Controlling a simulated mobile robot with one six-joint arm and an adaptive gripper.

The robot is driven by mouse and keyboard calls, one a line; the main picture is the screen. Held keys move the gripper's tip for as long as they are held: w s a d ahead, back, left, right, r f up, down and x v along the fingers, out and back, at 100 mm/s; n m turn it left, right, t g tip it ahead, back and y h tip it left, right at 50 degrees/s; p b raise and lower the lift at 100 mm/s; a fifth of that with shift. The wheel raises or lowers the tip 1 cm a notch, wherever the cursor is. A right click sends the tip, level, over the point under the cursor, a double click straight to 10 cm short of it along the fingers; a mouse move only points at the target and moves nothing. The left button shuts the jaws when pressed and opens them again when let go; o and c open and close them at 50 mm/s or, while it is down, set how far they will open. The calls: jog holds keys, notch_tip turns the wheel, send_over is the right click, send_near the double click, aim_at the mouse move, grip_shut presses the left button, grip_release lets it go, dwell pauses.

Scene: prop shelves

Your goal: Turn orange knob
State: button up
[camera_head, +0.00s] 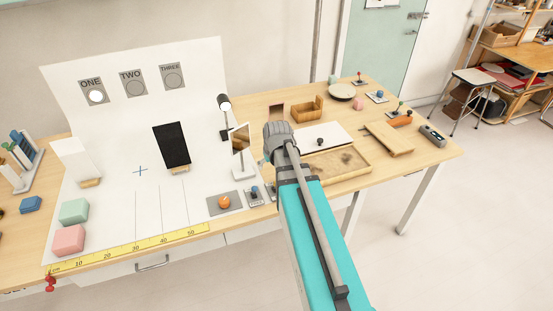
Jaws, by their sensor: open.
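The orange knob (224,202) sits on a small grey plate (212,207) near the front edge of the table, at the right end of the yellow ruler. It is in plain view and nothing touches it. My arm rises from the lower right, with its grey joint over the table to the upper right of the knob. I cannot make out my gripper's fingers; none show near the knob.
A wooden tray (335,168) lies right of my arm.

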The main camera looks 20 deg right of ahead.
jog(key=shift+w+d+r+t, duration=0.1)
jog(key=shift+w+d, duration=0.15)
jog(key=shift+d, duration=0.25)
jog(key=shift+w+d+t, duration=0.1)
jog(key=shift+w+d, duration=0.15)
jog(key=shift+d, duration=0.2)
jog(key=shift+w+d+r+t, duration=0.1)
jog(key=shift+w+d, duration=0.15)
jog(key=shift+d, duration=0.25)
jog(key=s+a+f+g, duration=0.1)
jog(key=s+a+g, duration=0.3)
jog(key=s+a, duration=0.9)
jog(key=a, duration=0.3)
jog(key=shift+a+f+n, duration=0.15)
jog(key=shift+a+n, duration=0.25)
